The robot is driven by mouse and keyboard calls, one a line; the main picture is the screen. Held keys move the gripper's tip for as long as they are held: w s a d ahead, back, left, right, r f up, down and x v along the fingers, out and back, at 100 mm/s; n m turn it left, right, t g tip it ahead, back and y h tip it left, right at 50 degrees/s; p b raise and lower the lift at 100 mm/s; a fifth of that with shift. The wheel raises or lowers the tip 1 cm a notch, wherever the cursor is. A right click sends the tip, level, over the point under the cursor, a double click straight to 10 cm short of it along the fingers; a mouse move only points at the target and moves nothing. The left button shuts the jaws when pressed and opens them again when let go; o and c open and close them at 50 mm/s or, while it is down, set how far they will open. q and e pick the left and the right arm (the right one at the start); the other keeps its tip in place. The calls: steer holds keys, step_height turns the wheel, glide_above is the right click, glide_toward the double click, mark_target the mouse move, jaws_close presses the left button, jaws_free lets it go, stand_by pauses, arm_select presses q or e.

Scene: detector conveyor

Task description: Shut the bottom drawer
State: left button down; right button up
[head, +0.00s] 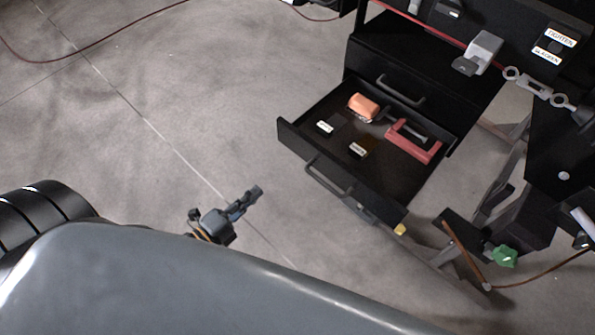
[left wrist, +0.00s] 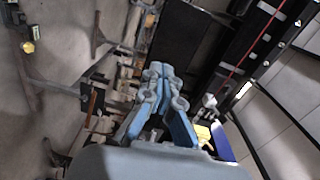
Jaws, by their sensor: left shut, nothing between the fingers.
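The bottom drawer (head: 292,138) is pulled out from the black cabinet (head: 400,45) in the head view. Its front panel faces the lower left and carries a bar handle (head: 328,180). Inside lie an orange object (head: 364,107), a red clamp-like tool (head: 415,143) and small labelled pieces. A closed drawer with its own handle (head: 400,91) sits above it. My left gripper (head: 256,191) is shut and empty, left of the open drawer's front and apart from it. It also shows in the left wrist view (left wrist: 157,72). My right gripper is not in view.
A green knob (head: 504,257) and metal frame parts stand at the lower right. A grey device (head: 478,52) sits on top of the cabinet. The concrete floor left of the drawer is clear, apart from a thin cable (head: 85,55) at the upper left.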

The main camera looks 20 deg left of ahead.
arm_select(q)
steer(key=r, duration=0.2)
glide_toward(301, 150)
steer(key=shift+m+t+h, duration=0.3)
steer(key=shift+m, duration=0.1)
steer(key=x, duration=0.5)
steer(key=shift+w+f+p, duration=0.35)
steer(key=shift+w+f, duration=0.05)
steer(key=shift+w, duration=0.05)
steer(key=shift+w+d, duration=0.25)
steer(key=shift+w, duration=0.35)
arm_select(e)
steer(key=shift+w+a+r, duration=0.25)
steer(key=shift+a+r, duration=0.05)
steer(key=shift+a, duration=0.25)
